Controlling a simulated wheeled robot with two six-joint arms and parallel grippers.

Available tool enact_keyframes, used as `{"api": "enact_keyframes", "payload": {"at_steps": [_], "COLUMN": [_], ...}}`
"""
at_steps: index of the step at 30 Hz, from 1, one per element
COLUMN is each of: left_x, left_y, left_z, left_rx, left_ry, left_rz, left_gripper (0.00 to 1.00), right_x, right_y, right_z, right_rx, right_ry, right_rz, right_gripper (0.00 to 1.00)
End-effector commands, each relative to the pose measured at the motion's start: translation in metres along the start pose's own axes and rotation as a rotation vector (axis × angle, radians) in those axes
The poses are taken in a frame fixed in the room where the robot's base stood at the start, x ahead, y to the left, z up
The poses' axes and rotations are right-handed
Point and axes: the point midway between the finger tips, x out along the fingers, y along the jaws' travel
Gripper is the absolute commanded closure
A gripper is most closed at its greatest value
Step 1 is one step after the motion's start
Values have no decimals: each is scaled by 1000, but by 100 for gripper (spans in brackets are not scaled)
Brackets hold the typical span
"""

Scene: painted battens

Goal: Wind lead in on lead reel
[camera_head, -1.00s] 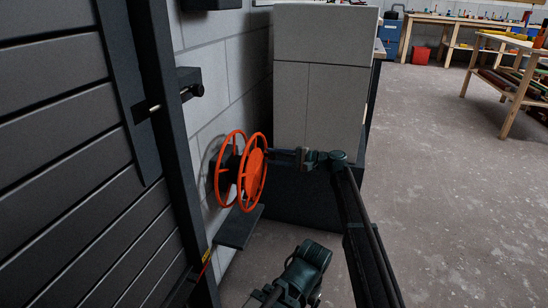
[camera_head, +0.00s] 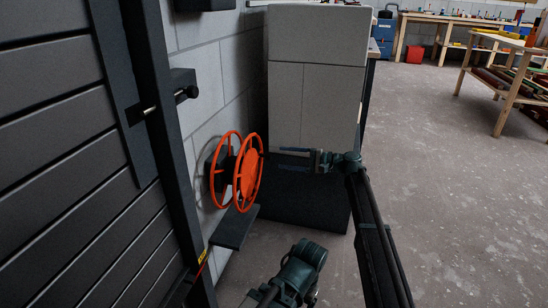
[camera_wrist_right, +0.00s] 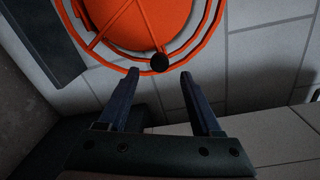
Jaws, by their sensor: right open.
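The lead reel is an orange spoked wheel (camera_head: 248,178) on a dark mount at the pale block wall, left of centre in the head view. In the right wrist view the orange reel (camera_wrist_right: 145,22) fills the top, with a round black knob (camera_wrist_right: 160,63) near its rim. My right gripper (camera_head: 281,159) is open and empty, right of the reel and apart from it. In the wrist view its fingertips (camera_wrist_right: 158,76) stand either side of a line to the knob, which lies just beyond them. My left gripper is not in view. I cannot make out the lead on the reel.
A dark slatted shutter (camera_head: 70,160) stands close on the left. A dark shelf (camera_head: 236,228) juts out below the reel. A pale cabinet (camera_head: 315,100) on a dark base stands behind my right gripper. Open concrete floor (camera_head: 430,150) lies to the right, with wooden benches (camera_head: 495,85) beyond.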

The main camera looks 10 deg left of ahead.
Motion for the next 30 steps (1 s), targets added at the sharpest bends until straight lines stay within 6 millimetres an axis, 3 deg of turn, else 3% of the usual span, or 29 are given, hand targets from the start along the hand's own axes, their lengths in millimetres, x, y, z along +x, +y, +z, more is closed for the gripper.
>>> {"api": "enact_keyframes", "payload": {"at_steps": [6, 12, 26, 30], "left_x": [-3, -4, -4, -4], "left_y": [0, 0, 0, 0], "left_z": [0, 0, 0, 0], "left_rx": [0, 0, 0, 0], "left_ry": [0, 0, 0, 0], "left_rz": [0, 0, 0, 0], "left_gripper": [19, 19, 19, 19], "right_x": [-44, -67, -74, -79], "right_y": [0, 0, 1, 28], "right_z": [0, 0, 1, 19], "right_rx": [0, 0, -1, -27], "right_ry": [1, 0, 0, 32], "right_rz": [0, 0, 2, 81], "right_gripper": [34, 34, 34, 34]}}
